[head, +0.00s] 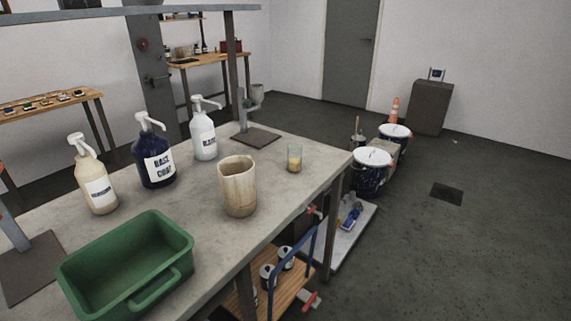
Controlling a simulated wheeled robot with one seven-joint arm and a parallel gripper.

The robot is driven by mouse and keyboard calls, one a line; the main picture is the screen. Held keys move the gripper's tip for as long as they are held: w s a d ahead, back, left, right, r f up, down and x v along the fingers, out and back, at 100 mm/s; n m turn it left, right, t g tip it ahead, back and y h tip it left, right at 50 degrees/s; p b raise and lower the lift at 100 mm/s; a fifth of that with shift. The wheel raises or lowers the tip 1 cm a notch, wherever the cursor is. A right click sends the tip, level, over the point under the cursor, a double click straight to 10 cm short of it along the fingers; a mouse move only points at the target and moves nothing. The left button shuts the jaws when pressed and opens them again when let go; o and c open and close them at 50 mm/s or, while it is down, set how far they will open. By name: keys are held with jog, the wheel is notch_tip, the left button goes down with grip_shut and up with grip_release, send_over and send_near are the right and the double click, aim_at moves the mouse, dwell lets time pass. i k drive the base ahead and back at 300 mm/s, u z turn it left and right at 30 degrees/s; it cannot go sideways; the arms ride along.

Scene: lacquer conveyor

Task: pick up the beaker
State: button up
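A small clear beaker (294,158) with yellowish contents stands upright on the grey workbench (270,205), near its right end. A larger beige cup (238,192) with streaked sides stands in front of it and to its left, apart from it. My gripper is not in view, so its distance from the beaker cannot be told.
A green bin (125,262) sits at the bench's front left. Cream (93,180), dark blue (155,155) and white (203,132) pump bottles stand behind. A post on a flat base (256,137) rises near the beaker. Paint buckets (371,172) stand beyond the right edge.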

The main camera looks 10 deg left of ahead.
aim_at(295, 158)
jog(key=u, duration=0.05)
jog(key=i, duration=1)
jog(key=z, duration=0.05)
